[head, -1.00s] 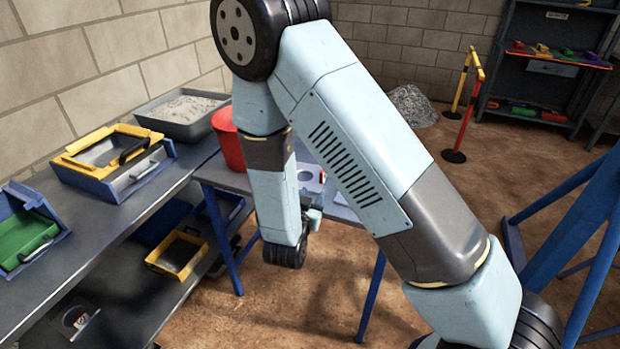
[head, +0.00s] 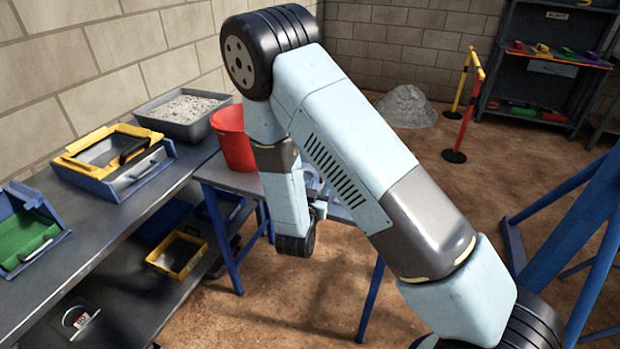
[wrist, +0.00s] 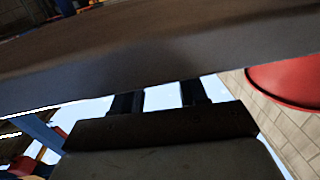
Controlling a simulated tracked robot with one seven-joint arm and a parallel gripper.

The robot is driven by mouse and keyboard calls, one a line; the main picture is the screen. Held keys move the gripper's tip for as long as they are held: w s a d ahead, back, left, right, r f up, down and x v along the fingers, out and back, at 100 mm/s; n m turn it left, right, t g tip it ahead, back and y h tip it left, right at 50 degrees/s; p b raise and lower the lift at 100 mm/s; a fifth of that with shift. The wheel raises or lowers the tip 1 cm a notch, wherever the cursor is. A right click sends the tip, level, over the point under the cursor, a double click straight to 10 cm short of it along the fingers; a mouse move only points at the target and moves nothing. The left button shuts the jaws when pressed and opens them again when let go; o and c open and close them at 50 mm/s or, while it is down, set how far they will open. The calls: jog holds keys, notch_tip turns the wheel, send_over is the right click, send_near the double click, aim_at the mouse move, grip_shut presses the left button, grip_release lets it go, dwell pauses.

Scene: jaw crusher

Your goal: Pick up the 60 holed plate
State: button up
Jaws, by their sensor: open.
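I cannot make out which piece is the 60 holed plate. On the small blue-legged table (head: 232,180), light pieces (head: 338,211) show behind my arm, mostly hidden, and I cannot read any marking. A small pale plate with a round dark and red mark (head: 77,318) lies on the lower shelf at left. In the wrist view my gripper (wrist: 160,96) has its two dark fingers apart with nothing visible between them. The fingertips are at or just beyond the lower edge of a broad grey slab (wrist: 160,65); contact cannot be told.
A red bucket (head: 236,140) stands on the small table, also at right in the wrist view (wrist: 288,84). The bench (head: 75,215) at left bears a gravel tray (head: 170,130) and a yellow-framed blue box (head: 128,180). A blue frame (head: 580,225) stands at right.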

aim_at(321, 184)
jog(key=shift+x, duration=2.6)
jog(key=shift+a, duration=0.1)
grip_shut()
jog(key=shift+r, duration=0.1)
